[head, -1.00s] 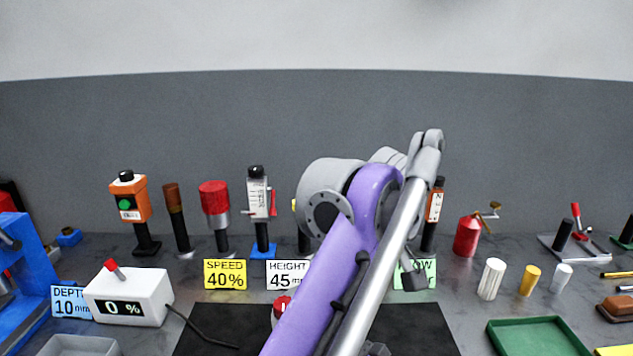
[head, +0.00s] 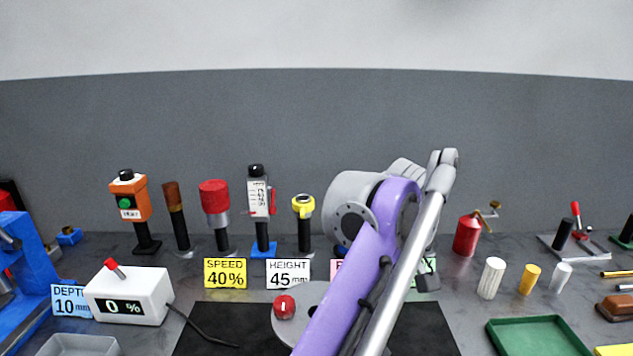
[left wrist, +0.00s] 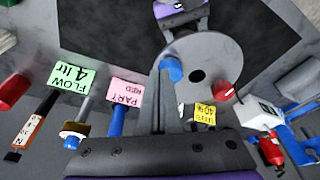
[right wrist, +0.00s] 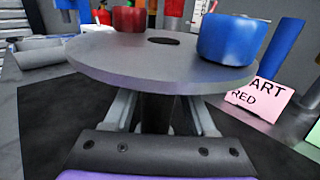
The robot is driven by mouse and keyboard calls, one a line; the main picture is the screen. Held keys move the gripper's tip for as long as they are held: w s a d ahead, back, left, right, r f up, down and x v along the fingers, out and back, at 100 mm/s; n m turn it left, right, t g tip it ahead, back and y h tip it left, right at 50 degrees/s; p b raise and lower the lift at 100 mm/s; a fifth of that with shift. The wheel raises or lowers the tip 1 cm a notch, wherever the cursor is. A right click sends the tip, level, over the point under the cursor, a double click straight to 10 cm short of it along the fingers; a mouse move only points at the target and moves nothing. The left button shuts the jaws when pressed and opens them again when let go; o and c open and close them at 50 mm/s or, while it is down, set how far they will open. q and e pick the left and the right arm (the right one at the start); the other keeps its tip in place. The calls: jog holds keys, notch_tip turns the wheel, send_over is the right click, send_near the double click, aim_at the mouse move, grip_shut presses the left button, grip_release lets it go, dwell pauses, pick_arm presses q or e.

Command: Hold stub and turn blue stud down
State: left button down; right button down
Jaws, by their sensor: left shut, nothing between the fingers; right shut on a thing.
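A round grey plate (right wrist: 105,55) with a central hole carries a red stud (right wrist: 128,18) and a blue stud (right wrist: 232,38). In the left wrist view the blue stud (left wrist: 172,68) is on the plate's left and the red stud (left wrist: 222,90) on its right. My right gripper (right wrist: 157,108) is shut on the dark stub (right wrist: 157,118) under the plate. My left gripper (left wrist: 162,82) is shut and empty, its tips close to the blue stud; I cannot tell whether they touch. In the head view an arm of mine hides much of the plate (head: 315,292) and both grippers.
The plate is above a black mat (head: 215,325). A white box reading 0 % (head: 128,295) stands left with a cable. Sign cards and upright tools line the back. A green tray (head: 538,337) and several small cylinders stand right.

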pick_arm(q)
jog(key=shift+s+d+x, duration=0.1)
jog(key=shift+s+x, duration=0.1)
jog(key=shift+x, duration=0.75)
jog(key=shift+s+d+x, duration=0.15)
jog(key=shift+s+x, duration=0.05)
jog(key=shift+x, duration=0.75)
jog(key=shift+w+a, duration=0.2)
jog(key=shift+a, duration=0.1)
jog(key=shift+s+a, duration=0.2)
jog(key=shift+s, duration=0.05)
jog(key=shift+s+a, duration=0.2)
jog(key=shift+a, duration=0.15)
jog(key=shift+s+a, duration=0.15)
jog(key=shift+a, duration=0.5)
jog(key=shift+s, duration=0.1)
